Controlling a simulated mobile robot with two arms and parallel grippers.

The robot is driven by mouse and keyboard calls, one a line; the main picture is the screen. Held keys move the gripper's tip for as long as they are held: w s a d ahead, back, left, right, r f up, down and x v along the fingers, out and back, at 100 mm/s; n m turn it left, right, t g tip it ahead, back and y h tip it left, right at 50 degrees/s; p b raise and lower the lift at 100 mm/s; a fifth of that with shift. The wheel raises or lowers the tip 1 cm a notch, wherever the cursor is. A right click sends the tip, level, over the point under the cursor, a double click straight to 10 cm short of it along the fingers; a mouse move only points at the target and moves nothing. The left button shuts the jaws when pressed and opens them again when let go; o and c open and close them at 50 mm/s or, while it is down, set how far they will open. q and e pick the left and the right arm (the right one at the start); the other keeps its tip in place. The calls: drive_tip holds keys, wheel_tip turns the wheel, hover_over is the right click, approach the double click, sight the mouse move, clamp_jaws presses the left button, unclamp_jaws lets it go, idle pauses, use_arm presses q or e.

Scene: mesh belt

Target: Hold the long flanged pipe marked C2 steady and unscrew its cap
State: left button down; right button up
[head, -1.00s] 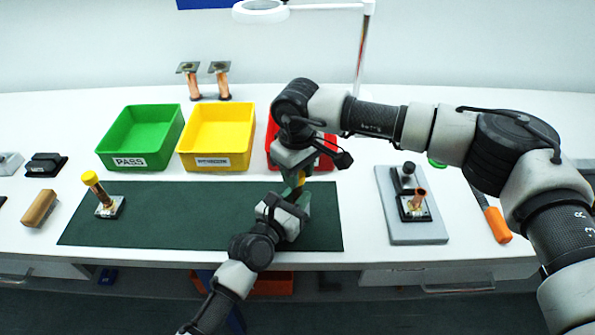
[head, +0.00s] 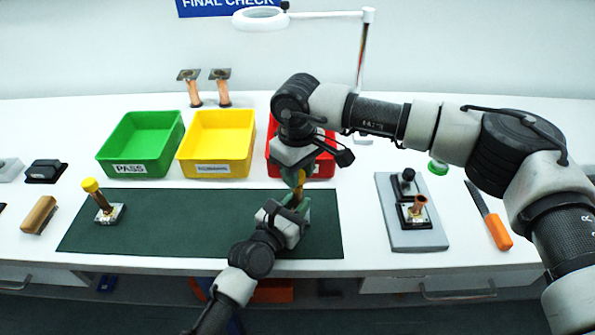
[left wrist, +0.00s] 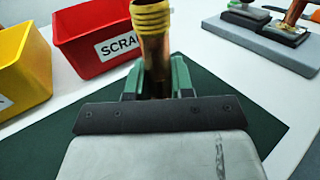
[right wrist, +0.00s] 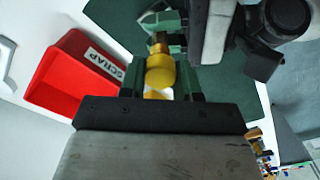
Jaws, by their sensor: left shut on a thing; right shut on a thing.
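The copper pipe (left wrist: 153,62) stands upright between the fingers of my left gripper (left wrist: 157,82), which is shut on it. Its upper end shows golden ribs in the left wrist view. The yellow cap (right wrist: 160,74) sits between the fingers of my right gripper (right wrist: 161,98), shut on it directly above the pipe. A golden band (right wrist: 158,47) of the pipe shows by the cap in the right wrist view. I cannot tell whether cap and pipe still touch. The pipe's foot is hidden by my left gripper, and no C2 mark is readable.
Another yellow-capped pipe (head: 103,203) stands at the left of the dark green mat (head: 190,225). Green (head: 133,168), yellow (head: 216,169) and red (right wrist: 68,80) bins stand behind. A grey board (head: 413,239) with a copper piece and an orange-handled tool (head: 498,231) lie right.

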use_arm(q)
drive_tip(key=shift+f, duration=0.1)
use_arm(e)
drive_tip(key=shift+r, duration=1.95)
use_arm(q)
drive_tip(key=c, duration=0.9)
unclamp_jaws()
